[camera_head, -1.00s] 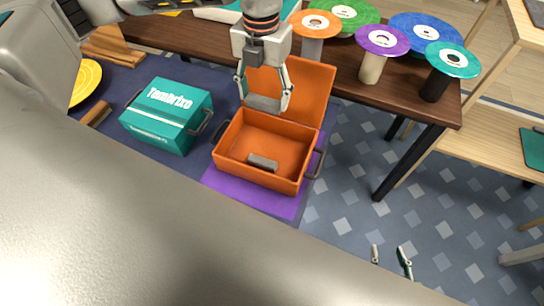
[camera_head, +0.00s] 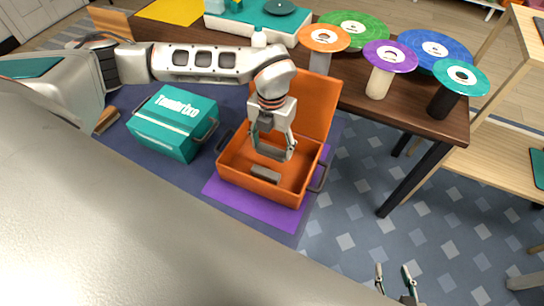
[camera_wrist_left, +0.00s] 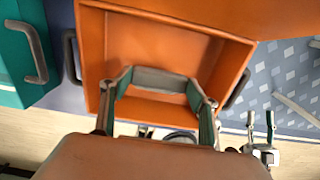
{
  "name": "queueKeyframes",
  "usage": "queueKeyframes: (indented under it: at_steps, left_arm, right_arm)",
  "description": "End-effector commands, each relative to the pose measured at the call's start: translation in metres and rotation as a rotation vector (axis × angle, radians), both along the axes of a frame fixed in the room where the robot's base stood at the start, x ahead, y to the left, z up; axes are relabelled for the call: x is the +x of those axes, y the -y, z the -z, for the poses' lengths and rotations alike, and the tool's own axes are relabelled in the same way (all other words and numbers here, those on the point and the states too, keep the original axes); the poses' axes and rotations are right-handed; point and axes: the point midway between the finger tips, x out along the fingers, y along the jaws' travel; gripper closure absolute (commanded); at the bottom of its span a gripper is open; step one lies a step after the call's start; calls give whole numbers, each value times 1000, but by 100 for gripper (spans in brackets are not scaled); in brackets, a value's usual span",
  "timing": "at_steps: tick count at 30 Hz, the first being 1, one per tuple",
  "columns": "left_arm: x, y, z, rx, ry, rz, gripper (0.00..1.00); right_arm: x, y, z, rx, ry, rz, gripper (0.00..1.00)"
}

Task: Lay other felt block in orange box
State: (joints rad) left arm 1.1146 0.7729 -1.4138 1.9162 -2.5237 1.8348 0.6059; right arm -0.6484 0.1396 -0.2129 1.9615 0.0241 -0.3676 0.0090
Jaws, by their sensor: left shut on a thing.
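The orange box (camera_head: 231,171) stands open with its lid (camera_head: 308,98) raised at the back. One grey felt block (camera_head: 265,174) lies on its floor toward the front. My left gripper (camera_head: 272,147) is shut on the other grey felt block (camera_head: 269,152), low over or within the box opening; the exact height is hard to tell. The left wrist view shows this held block (camera_wrist_left: 160,80) between the fingertips (camera_wrist_left: 158,84), with the orange box (camera_wrist_left: 170,28) around it. My right gripper (camera_head: 396,274) is open and empty over the floor at the lower right.
A teal box (camera_head: 172,122) stands left of the orange box. A purple mat (camera_head: 285,212) lies under the orange box. Several round-topped spools, such as the purple-topped one (camera_head: 390,53), stand on the dark wooden table (camera_head: 352,98) behind. My left forearm crosses above the teal box.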

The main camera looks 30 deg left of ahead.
Motion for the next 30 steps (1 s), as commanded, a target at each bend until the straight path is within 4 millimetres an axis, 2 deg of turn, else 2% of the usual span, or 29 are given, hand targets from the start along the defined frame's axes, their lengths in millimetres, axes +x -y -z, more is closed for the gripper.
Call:
queueKeyframes:
  at_steps: [3, 8, 16, 28, 29, 30]
  left_arm:
    - [0, 0, 12, -1, 0, 0, 51]
    - [0, 0, 20, 0, 0, 0, 51]
    - [0, 0, 56, 0, -1, 1, 51]
    - [0, 0, 61, 0, 1, 1, 51]
    - [0, 0, 60, 0, 1, 1, 34]
    - [0, 0, 60, 0, 1, 1, 24]
  right_arm:
    - [0, 0, 1, 0, 0, 0, 60]
    - [0, 0, 1, 0, -1, 0, 60]
    - [-1, 0, 4, 1, -2, 0, 60]
    - [-1, 0, 5, 0, -3, 0, 60]
    - [-1, 0, 5, 0, -3, 0, 60]
    - [-1, 0, 5, 0, -3, 1, 60]
